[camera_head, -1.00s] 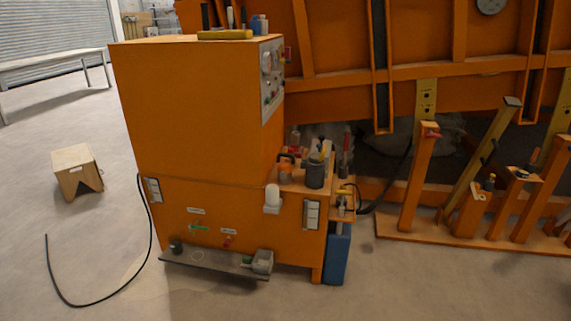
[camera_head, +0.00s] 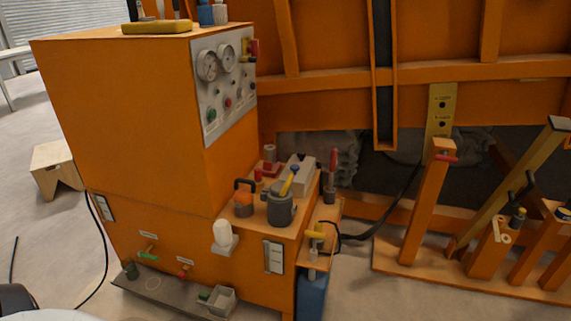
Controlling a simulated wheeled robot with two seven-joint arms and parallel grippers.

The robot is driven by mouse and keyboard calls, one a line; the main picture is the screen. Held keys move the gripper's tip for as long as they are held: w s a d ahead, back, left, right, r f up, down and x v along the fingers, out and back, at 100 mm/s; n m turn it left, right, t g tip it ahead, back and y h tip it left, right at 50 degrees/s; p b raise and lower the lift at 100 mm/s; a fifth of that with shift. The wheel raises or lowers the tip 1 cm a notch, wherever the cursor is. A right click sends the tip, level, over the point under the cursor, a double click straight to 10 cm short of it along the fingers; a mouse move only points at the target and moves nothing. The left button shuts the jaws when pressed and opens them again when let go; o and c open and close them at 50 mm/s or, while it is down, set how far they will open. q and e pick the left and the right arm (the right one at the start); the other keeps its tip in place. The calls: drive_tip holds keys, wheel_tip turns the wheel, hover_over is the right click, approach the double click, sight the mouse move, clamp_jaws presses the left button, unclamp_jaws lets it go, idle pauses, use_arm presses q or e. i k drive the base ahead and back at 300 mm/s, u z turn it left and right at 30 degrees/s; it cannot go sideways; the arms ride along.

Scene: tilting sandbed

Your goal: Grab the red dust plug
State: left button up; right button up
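A small red piece (camera_head: 183,273), which looks like a red dust plug, is low on the front of the orange cabinet (camera_head: 130,120), under a white label. It is too small to tell its exact shape. A green handle-like piece (camera_head: 147,253) sits to its left under another label. Other small red items (camera_head: 258,177) stand on the cabinet's side shelf, so I cannot be certain which is the plug. Neither of my grippers is in view; only a dark and white rounded part, probably my arm, shows at the bottom left corner.
A grey ledge (camera_head: 155,293) with a small grey box (camera_head: 216,299) juts out below the red piece. The side shelf holds a grey pot (camera_head: 281,208) with tools. A wooden stool (camera_head: 55,168) stands left. A black hose (camera_head: 97,262) lies on the floor.

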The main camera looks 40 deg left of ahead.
sight(258, 171)
drive_tip(key=u, duration=0.7)
drive_tip(key=i, duration=1.1)
drive_tip(key=u, duration=1.2)
